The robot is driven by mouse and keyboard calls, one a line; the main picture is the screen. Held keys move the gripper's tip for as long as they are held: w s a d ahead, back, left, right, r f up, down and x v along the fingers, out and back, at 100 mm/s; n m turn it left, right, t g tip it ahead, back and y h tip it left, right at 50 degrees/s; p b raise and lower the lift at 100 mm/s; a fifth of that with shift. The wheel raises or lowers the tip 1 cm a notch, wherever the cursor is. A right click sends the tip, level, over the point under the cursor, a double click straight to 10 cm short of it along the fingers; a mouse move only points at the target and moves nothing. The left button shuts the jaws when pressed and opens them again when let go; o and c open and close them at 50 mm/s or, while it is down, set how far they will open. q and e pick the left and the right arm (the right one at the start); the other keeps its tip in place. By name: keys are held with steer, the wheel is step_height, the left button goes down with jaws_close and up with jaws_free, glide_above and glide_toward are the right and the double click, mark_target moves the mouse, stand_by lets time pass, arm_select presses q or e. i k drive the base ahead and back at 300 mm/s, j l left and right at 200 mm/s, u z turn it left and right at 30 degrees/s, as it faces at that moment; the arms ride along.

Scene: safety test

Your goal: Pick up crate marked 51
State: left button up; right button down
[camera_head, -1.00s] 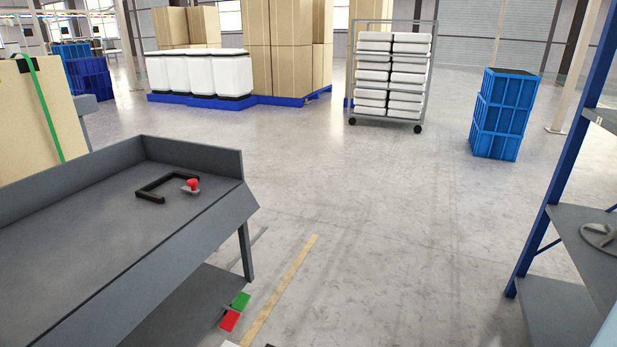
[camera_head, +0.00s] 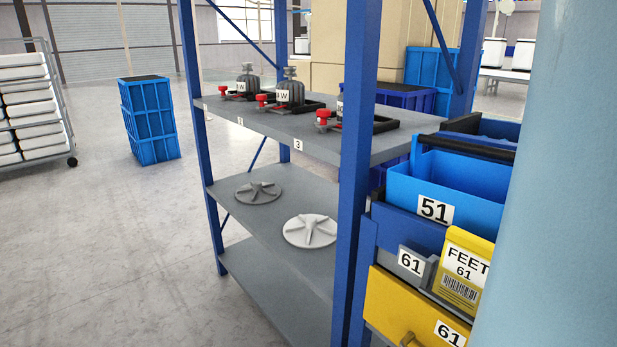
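The crate marked 51 (camera_head: 475,185) is a light blue open bin with a white label reading 51 on its front. It sits at the right, on top of a dark blue unit beside the shelving rack. Its right end is cut off by a large pale blue surface in the foreground. Neither of my grippers shows in the view.
A blue-posted rack (camera_head: 356,180) stands left of the crate, with dark devices with red knobs on top and two round discs (camera_head: 311,231) below.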

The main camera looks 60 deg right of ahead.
mark_target(446, 190)
steer(key=z, duration=2.5)
